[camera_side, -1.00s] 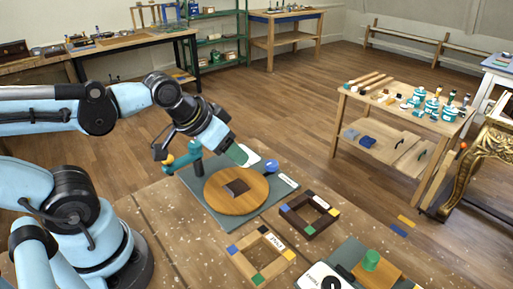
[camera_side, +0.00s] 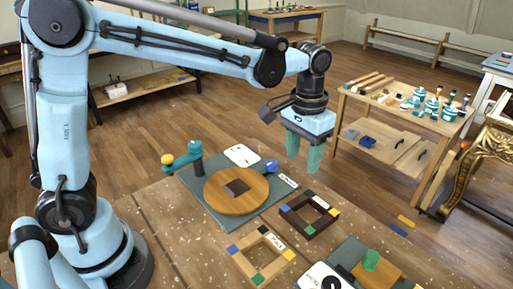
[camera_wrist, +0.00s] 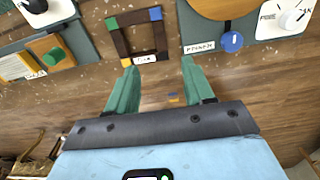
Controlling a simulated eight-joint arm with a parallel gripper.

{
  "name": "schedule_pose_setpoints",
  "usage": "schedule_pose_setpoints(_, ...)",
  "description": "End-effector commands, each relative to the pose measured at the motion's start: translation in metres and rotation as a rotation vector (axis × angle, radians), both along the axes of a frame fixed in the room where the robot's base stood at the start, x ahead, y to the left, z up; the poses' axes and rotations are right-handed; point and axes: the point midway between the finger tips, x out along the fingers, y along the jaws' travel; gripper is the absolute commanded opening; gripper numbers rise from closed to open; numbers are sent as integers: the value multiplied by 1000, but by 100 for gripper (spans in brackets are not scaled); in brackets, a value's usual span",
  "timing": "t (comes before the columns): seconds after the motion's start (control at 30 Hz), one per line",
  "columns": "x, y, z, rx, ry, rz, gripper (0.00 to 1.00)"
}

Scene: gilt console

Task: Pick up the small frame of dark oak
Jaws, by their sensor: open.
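The small dark oak frame (camera_side: 297,219) lies flat on the bench, with coloured corners and a white label on one side. In the wrist view the dark frame (camera_wrist: 160,39) shows at top centre, just beyond the fingertips. My gripper (camera_side: 303,168) hangs above the bench, fingers down, apart from the frame and behind it in the side view. In the wrist view its two green fingers (camera_wrist: 158,66) are spread with nothing between them.
A pale wood frame (camera_side: 239,261) lies near the dark one. A green-grey board (camera_side: 208,213) carries a round wooden disc (camera_side: 225,205), a blue knob (camera_side: 271,167) and a teal post (camera_side: 196,160). Another board with a green knob (camera_side: 371,260) is at front right.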

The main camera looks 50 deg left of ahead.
Motion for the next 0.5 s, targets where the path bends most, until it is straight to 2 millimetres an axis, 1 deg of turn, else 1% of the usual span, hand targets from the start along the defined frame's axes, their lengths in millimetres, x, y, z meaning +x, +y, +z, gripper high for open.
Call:
schedule_pose_setpoints(0.17, 3, -5, -9, 5, 20, -2, 52)
schedule_pose_setpoints(0.5, 3, -4, -59, 5, 18, -2, 52)
